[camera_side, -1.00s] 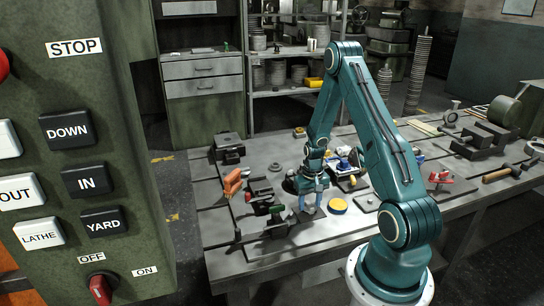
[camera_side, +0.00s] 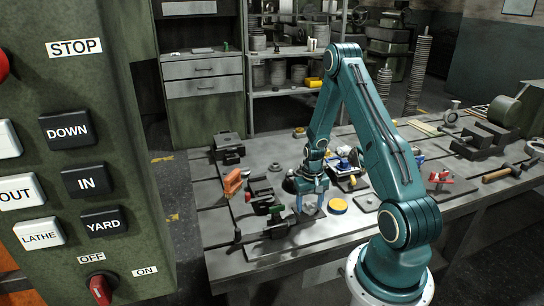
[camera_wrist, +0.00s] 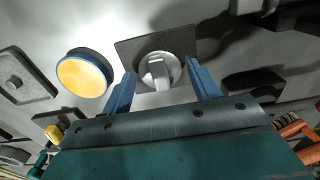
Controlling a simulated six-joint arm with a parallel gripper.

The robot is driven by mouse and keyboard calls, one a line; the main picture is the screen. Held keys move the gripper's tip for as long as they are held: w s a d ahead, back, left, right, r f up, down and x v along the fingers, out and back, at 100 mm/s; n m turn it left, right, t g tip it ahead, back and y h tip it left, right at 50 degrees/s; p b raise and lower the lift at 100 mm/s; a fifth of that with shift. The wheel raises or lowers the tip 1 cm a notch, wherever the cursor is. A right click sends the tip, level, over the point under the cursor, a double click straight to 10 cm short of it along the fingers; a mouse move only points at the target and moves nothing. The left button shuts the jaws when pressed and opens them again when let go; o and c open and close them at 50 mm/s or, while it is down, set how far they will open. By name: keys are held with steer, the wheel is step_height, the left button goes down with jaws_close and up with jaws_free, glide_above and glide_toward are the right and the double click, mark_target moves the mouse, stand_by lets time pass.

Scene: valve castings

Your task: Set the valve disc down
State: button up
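The valve disc (camera_wrist: 145,70), a pale grey round piece with a raised bar across its top, sits on a dark square plate (camera_wrist: 128,47) in the wrist view. My gripper (camera_wrist: 162,69) is open, with one blue finger on each side of the disc and visible gaps between. In the side view my gripper (camera_side: 311,204) points down over the bench, low above the plate. The disc is small there and partly hidden by the fingers.
A round yellow-topped piece (camera_side: 337,205) lies just right of my gripper; it also shows in the wrist view (camera_wrist: 82,77). A dark vise-like block (camera_side: 277,222) and an orange-handled tool (camera_side: 233,182) lie left. A hammer (camera_side: 500,173) lies far right on the bench (camera_side: 230,260).

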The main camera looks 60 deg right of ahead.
steer(key=shift+o, duration=0.8)
step_height(320, 180, up, 14)
stand_by(0.5)
steer(key=shift+f, duration=0.1)
stand_by(0.4)
